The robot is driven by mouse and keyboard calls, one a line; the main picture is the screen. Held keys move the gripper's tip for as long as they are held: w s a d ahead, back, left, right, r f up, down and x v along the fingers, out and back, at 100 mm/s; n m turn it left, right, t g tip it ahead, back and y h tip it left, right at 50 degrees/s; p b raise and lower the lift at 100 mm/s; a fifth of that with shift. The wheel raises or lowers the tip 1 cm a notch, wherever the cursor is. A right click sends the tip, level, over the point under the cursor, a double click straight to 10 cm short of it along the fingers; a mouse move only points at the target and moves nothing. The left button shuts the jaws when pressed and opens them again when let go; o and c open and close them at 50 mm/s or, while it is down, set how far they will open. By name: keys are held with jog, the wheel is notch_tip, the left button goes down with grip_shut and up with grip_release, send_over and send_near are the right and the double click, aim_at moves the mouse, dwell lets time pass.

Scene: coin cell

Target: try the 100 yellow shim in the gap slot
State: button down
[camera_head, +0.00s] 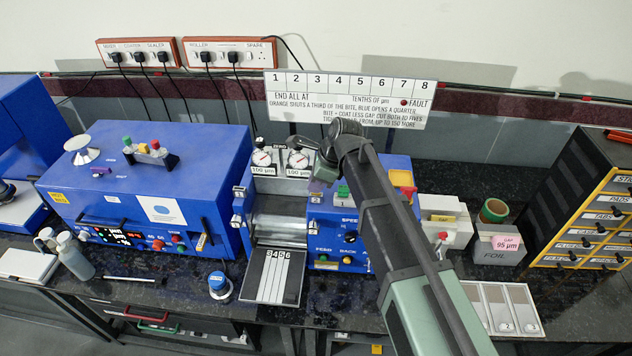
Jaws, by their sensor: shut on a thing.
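My wrist covers part of the machine's top. I cannot pick out the yellow shim for certain. The gap slot does not show clearly; the metal roller (280,229) is visible below the dials.
A numbered sloping plate (270,280) lies in front of the roller. A large blue machine (120,190) stands to the left. To the right are a pale box (445,230), a foil box (497,250), a flat tray (503,308) and a drawer rack (590,210). A sign (348,100) hangs behind.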

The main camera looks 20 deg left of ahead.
jog(key=shift+f+b, duration=0.7)
jog(key=shift+f, duration=0.05)
jog(key=c, duration=1)
grip_release()
jog(key=s+p+v, duration=0.1)
jog(key=p+v, duration=0.9)
jog(key=v, duration=0.1)
jog(key=shift+w, duration=0.45)
